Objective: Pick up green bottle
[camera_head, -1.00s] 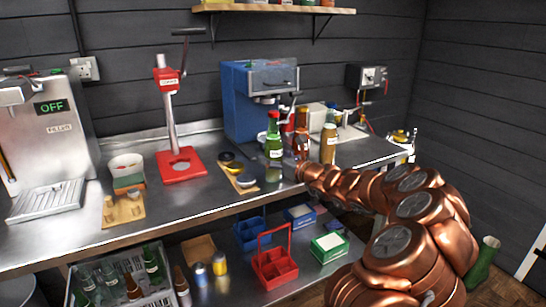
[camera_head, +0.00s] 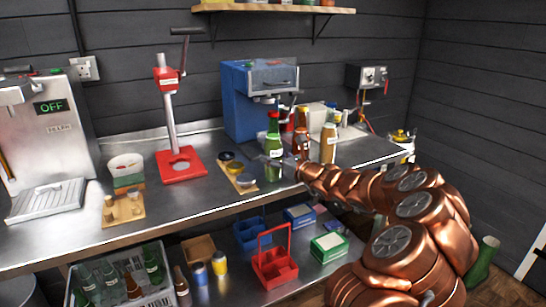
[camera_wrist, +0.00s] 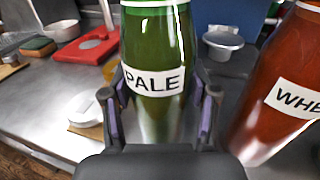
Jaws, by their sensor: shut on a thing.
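The green bottle (camera_head: 274,148) has a red cap and stands upright on the steel counter in the head view. In the wrist view the green bottle (camera_wrist: 152,50) carries a white label reading "PALE". My gripper (camera_wrist: 160,115) has its fingers on both sides of the bottle, just around the label, and is shut on it. In the head view my gripper (camera_head: 284,164) is small and partly merged with the bottle. Whether the bottle's base touches the counter is hard to tell.
A red-brown bottle (camera_wrist: 275,85) stands close on the right, with another brown bottle (camera_head: 328,144) beside it. A wooden board with small bowls (camera_head: 237,178) lies to the left. A red capper (camera_head: 181,164) and a blue machine (camera_head: 245,105) stand behind.

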